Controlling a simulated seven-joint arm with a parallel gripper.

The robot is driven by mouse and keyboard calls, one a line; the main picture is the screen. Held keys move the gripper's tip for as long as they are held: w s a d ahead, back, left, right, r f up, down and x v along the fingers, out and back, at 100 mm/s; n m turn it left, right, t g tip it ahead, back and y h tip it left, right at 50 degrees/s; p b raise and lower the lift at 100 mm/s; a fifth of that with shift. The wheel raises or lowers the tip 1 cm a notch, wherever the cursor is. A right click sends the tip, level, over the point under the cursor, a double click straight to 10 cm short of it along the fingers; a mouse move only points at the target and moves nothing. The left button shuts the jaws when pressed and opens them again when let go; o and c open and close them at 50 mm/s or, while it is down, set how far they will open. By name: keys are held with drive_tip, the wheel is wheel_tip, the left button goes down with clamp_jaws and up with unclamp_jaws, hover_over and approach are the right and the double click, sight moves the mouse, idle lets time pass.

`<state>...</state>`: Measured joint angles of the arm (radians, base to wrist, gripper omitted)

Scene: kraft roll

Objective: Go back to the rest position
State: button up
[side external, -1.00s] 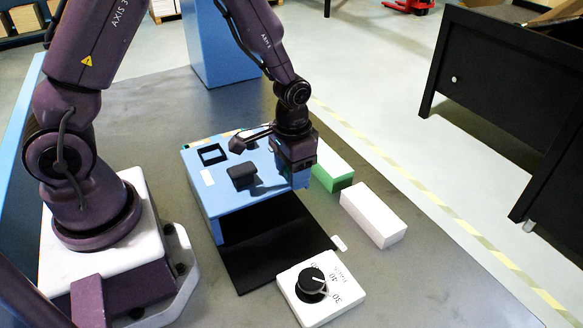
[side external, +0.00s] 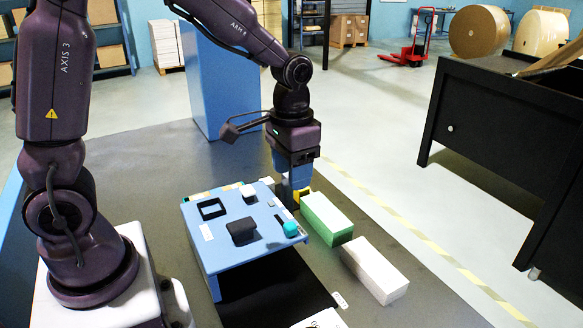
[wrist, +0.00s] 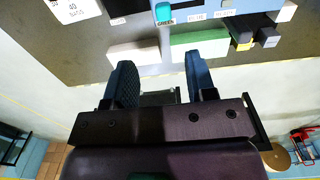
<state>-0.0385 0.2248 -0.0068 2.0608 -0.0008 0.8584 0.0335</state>
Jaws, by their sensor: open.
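My gripper (side external: 290,183) is open and empty, raised above the back right edge of a light blue stand (side external: 222,258). In the wrist view its two dark blue fingers (wrist: 160,65) are spread with nothing held between them. A teal knob-like piece (side external: 290,229) sits on the stand's right corner. In the wrist view this teal piece (wrist: 163,12) is beside a label reading GREEN. A black block (side external: 242,231), a black square frame (side external: 212,209) and a small white piece (side external: 248,191) are also on the stand.
A green-and-white block (side external: 327,217) and a white block (side external: 375,270) lie right of the stand. A yellow piece (side external: 301,194) is partly hidden behind my gripper. A blue column (side external: 220,85) stands behind. A black cabinet (side external: 500,140) is at right, beyond open floor.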

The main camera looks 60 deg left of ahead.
drive_tip(key=s+d+r+t, duration=0.1)
drive_tip(key=s+r+t, duration=0.4)
drive_tip(key=s+r, duration=0.7)
drive_tip(key=shift+s+t, duration=0.3)
drive_tip(key=shift+s, duration=0.75)
drive_tip(key=shift+r, duration=0.1)
idle(1.9)
